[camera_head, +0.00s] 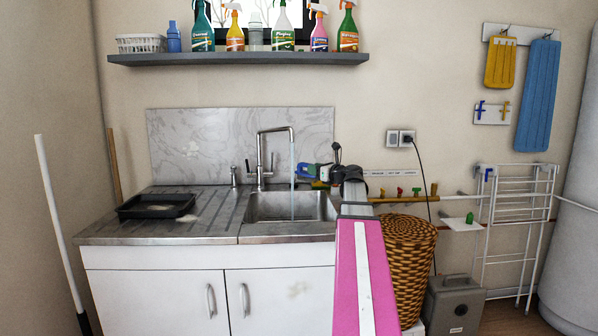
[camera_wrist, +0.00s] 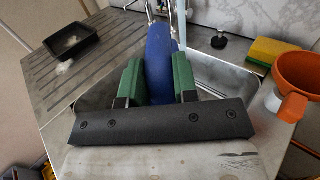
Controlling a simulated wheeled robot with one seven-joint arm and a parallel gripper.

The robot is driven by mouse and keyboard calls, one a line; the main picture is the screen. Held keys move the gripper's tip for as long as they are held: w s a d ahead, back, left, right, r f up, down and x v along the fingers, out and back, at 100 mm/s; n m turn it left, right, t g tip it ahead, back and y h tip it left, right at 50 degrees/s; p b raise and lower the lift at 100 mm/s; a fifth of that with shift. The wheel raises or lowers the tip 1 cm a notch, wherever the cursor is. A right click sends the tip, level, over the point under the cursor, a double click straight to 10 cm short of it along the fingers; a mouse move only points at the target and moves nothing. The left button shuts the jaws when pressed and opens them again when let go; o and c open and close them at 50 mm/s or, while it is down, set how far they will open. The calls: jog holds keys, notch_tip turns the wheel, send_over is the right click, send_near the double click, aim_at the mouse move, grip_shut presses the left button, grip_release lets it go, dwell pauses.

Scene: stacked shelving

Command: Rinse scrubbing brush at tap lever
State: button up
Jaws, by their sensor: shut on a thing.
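The tap (camera_head: 275,145) stands behind the steel sink (camera_head: 300,207), with a dark lever (camera_head: 248,168) at its left. Water (camera_head: 292,165) runs from its spout into the sink. My gripper (camera_head: 308,171) is above the sink, just right of the stream. In the wrist view, its green fingers (camera_wrist: 158,82) are shut on the blue scrubbing brush (camera_wrist: 158,65), which points away towards the tap. The brush's far end lies close to the water stream (camera_wrist: 182,25). I cannot tell whether water touches it. Its bristles are hidden.
A black tray (camera_head: 157,206) lies on the drainer at left. A sponge (camera_wrist: 275,60) and an orange cup (camera_wrist: 297,73) are right of the sink. A shelf (camera_head: 240,58) with bottles hangs above. A wicker basket (camera_head: 408,255) stands right of the cabinet.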

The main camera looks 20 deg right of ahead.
jog(key=shift+s+a+r, duration=0.1)
jog(key=shift+s+r, duration=0.8)
jog(key=shift+s, duration=0.2)
jog(key=shift+s+a+r, duration=0.1)
jog(key=shift+s+r, duration=0.75)
jog(key=shift+s, duration=0.2)
jog(key=shift+s, duration=0.1)
